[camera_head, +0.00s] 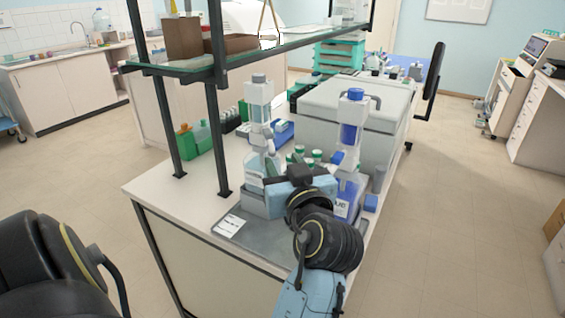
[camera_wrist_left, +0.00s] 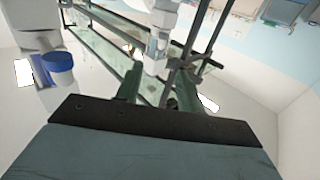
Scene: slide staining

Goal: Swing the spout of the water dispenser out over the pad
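Two tall bottle dispensers stand on the bench in the head view. One has a grey cap and a clear upper chamber (camera_head: 260,98). The other has a blue cap and a blue-filled chamber (camera_head: 350,125). I cannot read which one is the water dispenser. A flat grey pad (camera_head: 262,238) lies at the bench's near end, partly behind my arm. My left gripper (camera_wrist_left: 156,86) has its fingers apart in the wrist view, with a pale dispenser column (camera_wrist_left: 157,45) beyond them. My right gripper is not in view.
A white card (camera_head: 230,225) lies on the pad. Green-capped bottles (camera_head: 300,153) stand between the dispensers. A large grey machine (camera_head: 345,100) is behind them. A dark-framed glass shelf (camera_head: 290,42) rises over the bench's left side. The bench's left corner (camera_head: 165,188) is clear.

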